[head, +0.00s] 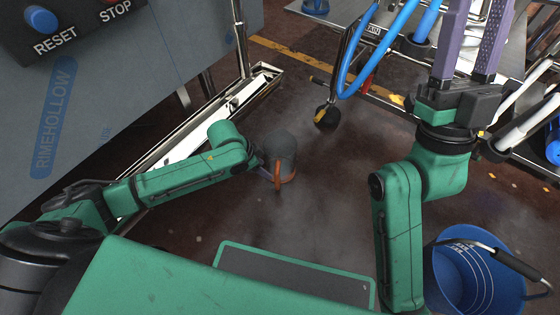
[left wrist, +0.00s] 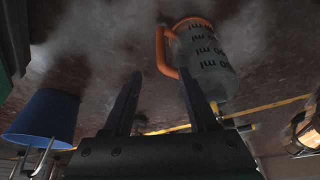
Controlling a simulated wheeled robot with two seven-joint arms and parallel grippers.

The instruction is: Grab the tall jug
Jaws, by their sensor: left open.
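The tall jug (head: 284,148) is grey, with an orange handle, and stands on the dark floor in the middle of the head view. In the left wrist view the jug (left wrist: 208,62) shows "ml" print, upside down, and its orange handle is on the left. My left gripper (head: 263,171) is beside the jug, on its left in the head view. Its two purple fingers (left wrist: 160,76) are apart with nothing between them; one overlaps the jug in the picture, and I cannot tell if they touch. My right gripper (head: 474,40) is up at the right, fingers apart, tips cut off.
A grey machine (head: 130,80) with RESET and STOP buttons stands at the left. A metal cart (head: 328,40) with a blue hose (head: 352,62) is behind the jug. A blue bucket (head: 450,285) is at lower right. Open floor lies around the jug's front and right.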

